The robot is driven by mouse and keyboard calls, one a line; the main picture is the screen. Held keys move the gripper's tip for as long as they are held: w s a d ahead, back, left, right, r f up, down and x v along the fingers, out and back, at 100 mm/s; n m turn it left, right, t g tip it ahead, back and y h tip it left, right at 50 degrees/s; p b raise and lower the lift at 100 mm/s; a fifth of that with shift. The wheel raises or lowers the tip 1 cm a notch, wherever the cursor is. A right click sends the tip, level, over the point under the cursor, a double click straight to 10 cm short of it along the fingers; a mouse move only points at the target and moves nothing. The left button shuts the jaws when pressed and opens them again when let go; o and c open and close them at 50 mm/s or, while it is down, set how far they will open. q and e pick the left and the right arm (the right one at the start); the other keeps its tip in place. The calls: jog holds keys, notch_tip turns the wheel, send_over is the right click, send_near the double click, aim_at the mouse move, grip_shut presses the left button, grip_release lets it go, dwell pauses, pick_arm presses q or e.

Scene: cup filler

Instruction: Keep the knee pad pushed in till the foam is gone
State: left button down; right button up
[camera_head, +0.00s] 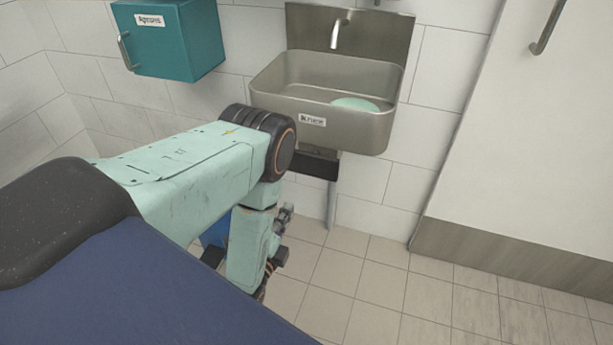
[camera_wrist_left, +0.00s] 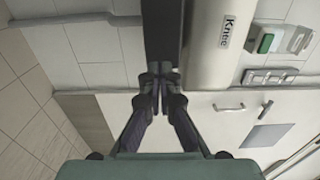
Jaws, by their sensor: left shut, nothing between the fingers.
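The knee pad (camera_head: 318,166) is a black bar under the front of the steel sink (camera_head: 340,125), which carries a "Knee" label. The dark bar of the pad also shows in the left wrist view (camera_wrist_left: 162,40). My left gripper (camera_wrist_left: 155,92) is shut and empty, its tips at the end of that bar; I cannot tell whether they press on it. In the head view my arm hides most of this gripper. A pale green foam patch (camera_head: 356,104) lies in the right part of the basin under the tap (camera_head: 340,32). My right gripper is out of view.
A teal aprons box (camera_head: 170,38) hangs on the tiled wall left of the sink. A white door or panel (camera_head: 535,130) with a handle stands at the right. The tiled floor (camera_head: 400,300) in front of it is clear.

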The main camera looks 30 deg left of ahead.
pick_arm(q)
jog(key=shift+d, duration=0.1)
jog(key=b, duration=0.7)
send_near(310, 166)
jog(key=x, duration=0.7)
jog(key=shift+f, duration=0.4)
jog(key=x, duration=0.3)
jog(key=shift+b, duration=0.35)
jog(key=shift+w, duration=0.2)
jog(key=shift+r, duration=0.15)
jog(key=shift+w+r, duration=0.15)
jog(key=shift+r, duration=0.05)
dwell(1.1)
